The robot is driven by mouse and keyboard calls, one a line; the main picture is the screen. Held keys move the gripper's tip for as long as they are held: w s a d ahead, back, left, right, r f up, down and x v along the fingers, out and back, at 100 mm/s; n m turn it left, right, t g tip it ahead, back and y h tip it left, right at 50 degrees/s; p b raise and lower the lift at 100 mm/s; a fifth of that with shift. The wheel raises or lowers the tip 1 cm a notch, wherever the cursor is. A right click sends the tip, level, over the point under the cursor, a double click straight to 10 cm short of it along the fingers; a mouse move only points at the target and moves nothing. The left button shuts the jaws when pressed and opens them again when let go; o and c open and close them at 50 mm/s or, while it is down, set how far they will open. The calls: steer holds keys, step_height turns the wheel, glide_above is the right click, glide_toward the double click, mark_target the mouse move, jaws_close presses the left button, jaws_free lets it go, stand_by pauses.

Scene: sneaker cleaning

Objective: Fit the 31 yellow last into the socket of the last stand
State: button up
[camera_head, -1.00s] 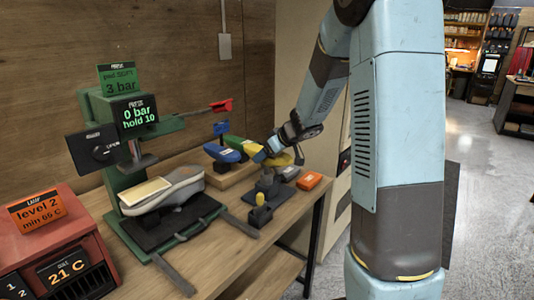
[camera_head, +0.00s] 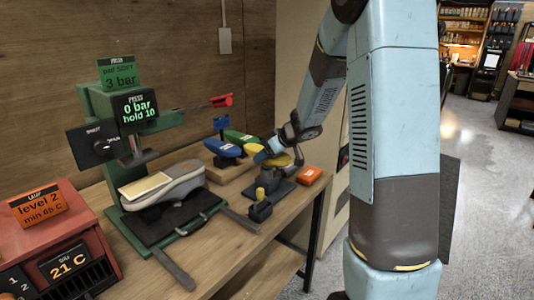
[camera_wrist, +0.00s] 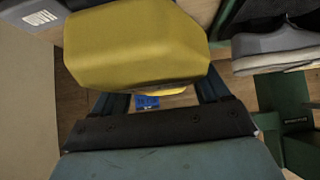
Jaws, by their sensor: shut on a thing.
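The yellow last (camera_head: 282,159) is in my gripper (camera_head: 274,150), over the last stand (camera_head: 272,184) in the head view. The stand is a dark grey post on a flat base near the table's right end. The last's lower part is close to the top of the post; I cannot tell whether it touches or sits in the socket, which is hidden. In the wrist view the yellow last (camera_wrist: 135,45) fills the upper middle, across the fingers of my gripper (camera_wrist: 162,92). Its number does not show.
Blue (camera_head: 222,147) and green (camera_head: 240,137) lasts lie on a wooden rack behind. A yellow-topped dark piece (camera_head: 260,195) stands in front.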

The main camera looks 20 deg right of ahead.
steer(key=shift+f, duration=0.5)
steer(key=o, duration=1.4)
steer(key=v, duration=1.3)
steer(key=shift+s+d+r, duration=0.2)
steer(key=shift+s+d, duration=0.05)
